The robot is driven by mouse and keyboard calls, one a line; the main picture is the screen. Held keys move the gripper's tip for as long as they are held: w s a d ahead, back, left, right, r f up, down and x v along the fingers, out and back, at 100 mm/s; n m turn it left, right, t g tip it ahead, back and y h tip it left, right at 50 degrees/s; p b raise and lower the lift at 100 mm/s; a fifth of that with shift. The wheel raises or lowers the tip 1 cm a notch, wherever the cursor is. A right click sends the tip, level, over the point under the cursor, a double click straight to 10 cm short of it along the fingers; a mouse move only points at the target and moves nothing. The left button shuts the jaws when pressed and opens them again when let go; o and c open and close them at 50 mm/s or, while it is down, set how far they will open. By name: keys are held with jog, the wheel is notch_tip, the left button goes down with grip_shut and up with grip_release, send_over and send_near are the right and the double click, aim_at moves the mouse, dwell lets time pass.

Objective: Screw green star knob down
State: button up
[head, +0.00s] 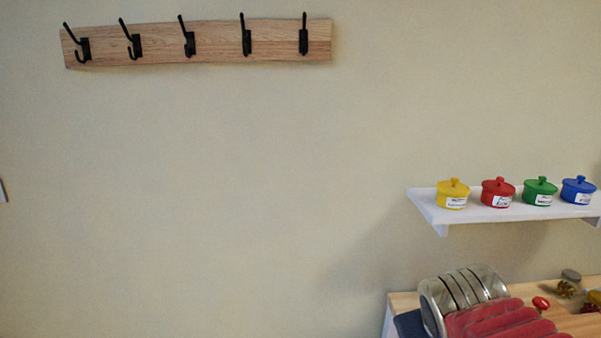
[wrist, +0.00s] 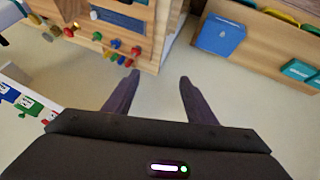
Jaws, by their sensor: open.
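My gripper (wrist: 158,76) shows in the wrist view with its two dark fingers spread apart. Nothing is between them, and pale floor lies beyond the tips. A small green knob-like piece (wrist: 97,36) shows at the upper left, among red, blue and yellow pieces on a wooden unit (wrist: 149,50). It is too small to tell whether it is a star knob. It is apart from my gripper, up and left of the fingertips. My gripper is not in the head view, and no green star knob can be made out there.
A white shelf (head: 433,213) holds several lidded pots, including a green pot (head: 540,187). Below it, a wooden table (head: 402,300) carries a rack with red pads (head: 495,318) and a red knob (head: 541,303). A blue bin (wrist: 218,36) is at the upper right.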

jog(key=s+a+f+m+g+y, duration=0.1)
jog(key=s+a+f+y, duration=0.1)
jog(key=s+a, duration=0.5)
jog(key=s, duration=0.3)
jog(key=shift+a+f+y, duration=0.15)
jog(key=shift+f+y, duration=0.1)
jog(key=shift+y, duration=0.15)
jog(key=shift+s, duration=0.1)
